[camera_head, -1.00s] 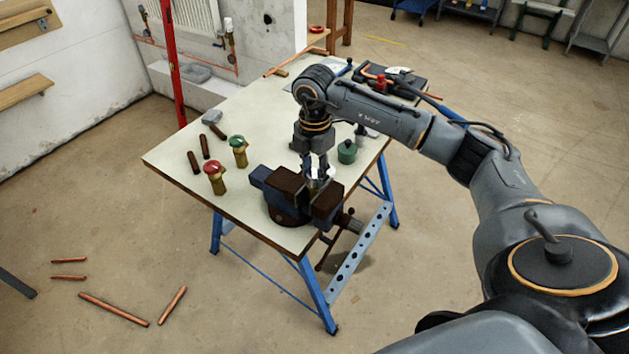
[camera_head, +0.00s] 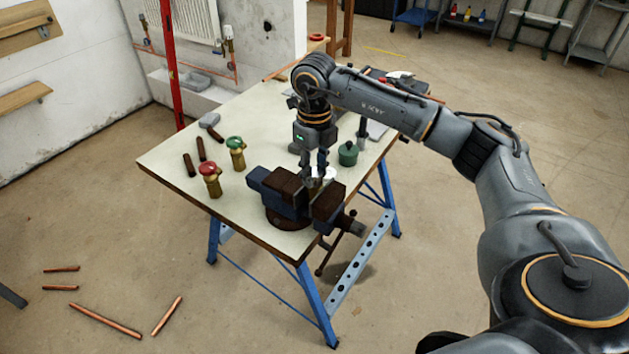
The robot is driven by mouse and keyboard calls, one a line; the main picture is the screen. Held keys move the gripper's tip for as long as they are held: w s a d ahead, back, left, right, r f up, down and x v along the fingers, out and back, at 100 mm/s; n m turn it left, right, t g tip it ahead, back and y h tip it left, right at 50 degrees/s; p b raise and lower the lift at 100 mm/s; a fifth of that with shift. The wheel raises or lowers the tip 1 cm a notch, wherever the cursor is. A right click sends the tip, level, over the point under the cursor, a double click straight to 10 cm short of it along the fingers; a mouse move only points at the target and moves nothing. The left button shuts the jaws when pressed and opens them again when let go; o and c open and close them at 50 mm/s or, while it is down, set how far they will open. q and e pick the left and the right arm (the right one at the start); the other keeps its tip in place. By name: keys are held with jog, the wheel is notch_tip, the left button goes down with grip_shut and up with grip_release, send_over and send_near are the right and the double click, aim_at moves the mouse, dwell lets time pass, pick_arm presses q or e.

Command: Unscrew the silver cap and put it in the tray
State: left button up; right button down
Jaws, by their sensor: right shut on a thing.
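My right gripper (camera_head: 315,172) points straight down over the blue and brown vise (camera_head: 287,187) at the table's front edge. Its fingers are shut on a small silver cap (camera_head: 316,180), mostly hidden between the fingertips and the vise jaws. Whether the cap is still on its thread cannot be seen. I cannot pick out the tray for certain; the back of the table is partly hidden by my right arm. My left gripper is not in view.
A red-capped valve (camera_head: 211,180) and a green-capped valve (camera_head: 236,153) stand left of the vise. A green pot (camera_head: 348,154) stands to its right. Brown pipe pieces (camera_head: 189,165) lie at the table's left edge. Copper pipes (camera_head: 105,321) lie on the floor.

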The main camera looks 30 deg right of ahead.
jog(key=n, duration=0.3)
jog(key=shift+n+b, duration=0.3)
jog(key=shift+n, duration=0.1)
jog(key=c, duration=1.1)
grip_release()
